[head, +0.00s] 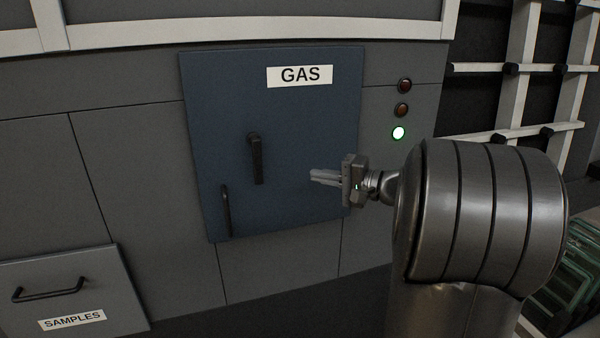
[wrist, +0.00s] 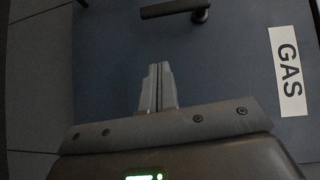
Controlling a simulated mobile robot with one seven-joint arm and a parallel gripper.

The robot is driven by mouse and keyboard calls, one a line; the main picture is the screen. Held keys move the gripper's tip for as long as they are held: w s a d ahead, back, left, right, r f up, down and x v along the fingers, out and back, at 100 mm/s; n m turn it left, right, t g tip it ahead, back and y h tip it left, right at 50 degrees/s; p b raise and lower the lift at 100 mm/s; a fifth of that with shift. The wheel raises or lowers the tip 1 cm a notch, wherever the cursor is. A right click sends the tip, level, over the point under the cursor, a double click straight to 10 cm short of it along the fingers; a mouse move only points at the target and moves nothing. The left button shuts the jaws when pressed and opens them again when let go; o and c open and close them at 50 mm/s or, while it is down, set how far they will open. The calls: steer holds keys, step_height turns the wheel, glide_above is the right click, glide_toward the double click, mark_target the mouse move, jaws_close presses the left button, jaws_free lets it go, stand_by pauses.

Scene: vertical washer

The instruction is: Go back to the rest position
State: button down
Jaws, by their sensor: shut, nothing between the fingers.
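My gripper (head: 313,177) is shut and empty, with its fingers pointing left in front of the blue GAS door (head: 225,110). In the wrist view the closed fingers of my gripper (wrist: 158,72) lie side by side against the blue door (wrist: 110,65) behind them. The dark lever handle (head: 256,160) on the door points down and stands left of my fingertips, apart from them. The handle also shows at the top of the wrist view (wrist: 175,9). The door looks closed.
A second black handle (head: 226,211) sits low on the door. A SAMPLES drawer (head: 75,290) with a handle juts out at lower left. A white-barred rack (head: 515,70) stands at the right.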

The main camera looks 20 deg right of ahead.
steer(key=s+a+f+n+g+h, duration=0.35)
steer(key=s+a+g, duration=0.35)
steer(key=s+a, duration=0.6)
steer(key=s+f+n+h, duration=0.2)
steer(key=s+h, duration=0.2)
steer(key=s, duration=0.3)
steer(key=s+d+f+n+h, duration=0.1)
steer(key=s+f+n+h, duration=0.1)
steer(key=s, duration=0.5)
steer(key=shift+s+d+f+n+h, duration=0.3)
steer(key=shift+f+h, duration=0.5)
steer(key=shift+h, duration=0.55)
